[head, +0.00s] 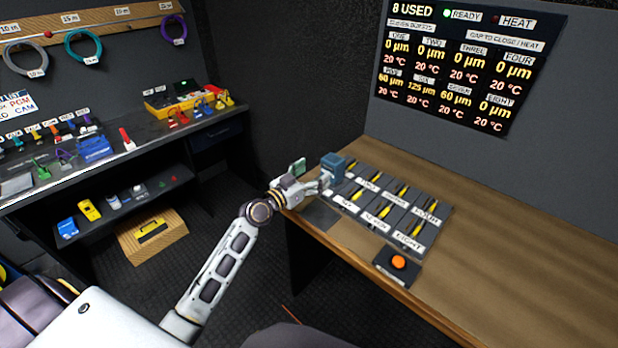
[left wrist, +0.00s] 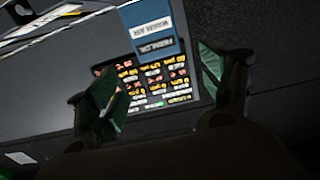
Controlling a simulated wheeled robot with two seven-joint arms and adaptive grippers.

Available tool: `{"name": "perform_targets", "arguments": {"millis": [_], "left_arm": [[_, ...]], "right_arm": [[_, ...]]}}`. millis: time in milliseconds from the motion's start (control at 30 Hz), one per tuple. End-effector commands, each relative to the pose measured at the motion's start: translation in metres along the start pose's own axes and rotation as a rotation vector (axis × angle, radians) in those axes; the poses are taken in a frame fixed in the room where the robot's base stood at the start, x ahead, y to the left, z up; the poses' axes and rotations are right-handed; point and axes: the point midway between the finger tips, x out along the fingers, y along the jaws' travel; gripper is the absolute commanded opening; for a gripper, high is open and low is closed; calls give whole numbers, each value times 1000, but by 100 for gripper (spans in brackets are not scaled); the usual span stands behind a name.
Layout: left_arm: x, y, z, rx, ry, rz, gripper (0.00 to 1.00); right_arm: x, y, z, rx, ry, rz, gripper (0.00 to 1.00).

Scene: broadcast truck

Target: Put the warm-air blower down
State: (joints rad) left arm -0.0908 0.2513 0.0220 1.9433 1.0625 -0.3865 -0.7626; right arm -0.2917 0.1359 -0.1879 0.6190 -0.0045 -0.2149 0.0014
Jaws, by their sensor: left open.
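The warm-air blower (head: 333,163) is a small blue-grey box at the far left end of the labelled slot panel on the wooden table. It also shows in the left wrist view (left wrist: 152,32) as a blue block with an upside-down "WARM AIR BLOWER" label. My left gripper (head: 314,180) is just left of the blower in the head view, over the table's left edge. In the left wrist view its two green-padded fingers (left wrist: 160,75) stand wide apart with nothing between them, and the blower shows beyond their tips. The blower's underside is hidden. My right gripper is not in view.
The slot panel (head: 384,212) holds several yellow items with labels. A box with an orange button (head: 398,263) sits at the table's front edge. The wooden table (head: 540,260) is clear on the right. A display (head: 458,65) hangs behind. A cluttered bench (head: 150,130) stands left.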

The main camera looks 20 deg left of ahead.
Motion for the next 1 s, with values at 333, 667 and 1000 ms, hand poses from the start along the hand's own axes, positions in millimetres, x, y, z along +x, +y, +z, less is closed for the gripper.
{"name": "perform_targets", "arguments": {"millis": [333, 667, 1000], "left_arm": [[-16, 0, 0, -1, 0, 1, 80], [-16, 0, 0, -1, 0, 1, 80], [-16, 0, 0, -1, 0, 1, 80]], "right_arm": [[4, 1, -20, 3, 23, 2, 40], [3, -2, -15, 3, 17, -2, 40], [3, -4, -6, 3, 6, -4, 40]]}}
